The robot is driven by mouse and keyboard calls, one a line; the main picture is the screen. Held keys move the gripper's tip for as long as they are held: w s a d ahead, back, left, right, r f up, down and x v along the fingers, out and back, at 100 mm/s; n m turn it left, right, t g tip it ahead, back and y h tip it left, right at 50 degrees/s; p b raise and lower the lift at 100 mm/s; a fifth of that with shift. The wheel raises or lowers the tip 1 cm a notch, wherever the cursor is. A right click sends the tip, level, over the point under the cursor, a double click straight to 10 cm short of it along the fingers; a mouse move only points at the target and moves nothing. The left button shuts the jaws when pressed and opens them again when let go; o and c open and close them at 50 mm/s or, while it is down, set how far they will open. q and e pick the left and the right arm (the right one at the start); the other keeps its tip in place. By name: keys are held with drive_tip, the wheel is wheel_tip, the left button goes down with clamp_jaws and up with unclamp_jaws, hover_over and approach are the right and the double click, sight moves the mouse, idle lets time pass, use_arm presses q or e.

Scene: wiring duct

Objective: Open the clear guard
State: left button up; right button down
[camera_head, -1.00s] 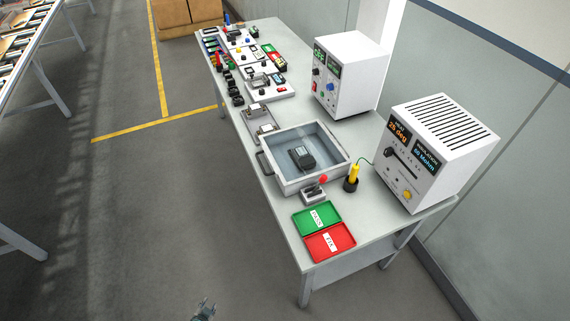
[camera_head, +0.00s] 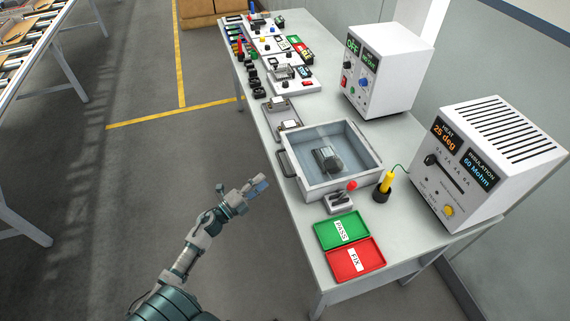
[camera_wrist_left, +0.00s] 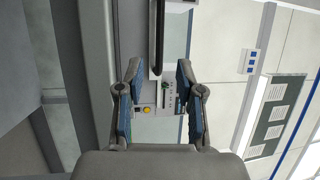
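The clear guard (camera_head: 318,137) is a see-through cover over a grey-white box, and it looks closed. A dark block shows inside beneath it. Its dark handle (camera_head: 284,163) is on the box's left side. My left gripper (camera_head: 257,187) is left of the bench, a little to the left of and nearer than the handle, and apart from it. In the left wrist view my left gripper (camera_wrist_left: 159,70) has its fingers spread with nothing between them. A dark bar (camera_wrist_left: 159,35), apparently the handle, lies just beyond the fingertips. My right gripper is not in view.
A red knob (camera_head: 351,185) is at the box's front corner. Green PASS (camera_head: 326,237) and red FIX (camera_head: 345,265) trays lie in front. A yellow probe (camera_head: 386,181) and a heat/insulation instrument (camera_head: 490,160) stand right. The floor left of the bench is clear.

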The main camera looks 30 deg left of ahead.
sight(281, 162)
use_arm(q)
drive_tip(key=x, duration=0.6)
drive_tip(key=a+x, duration=0.1)
drive_tip(key=x, duration=0.2)
drive_tip(key=shift+w+d+f, duration=0.1)
drive_tip(key=shift+w, duration=0.4)
drive_tip(key=shift+w+d, duration=0.3)
drive_tip(key=shift+d, duration=0.2)
drive_tip(key=shift+a, duration=0.45)
clamp_jaws()
drive_tip(key=shift+d, duration=0.15)
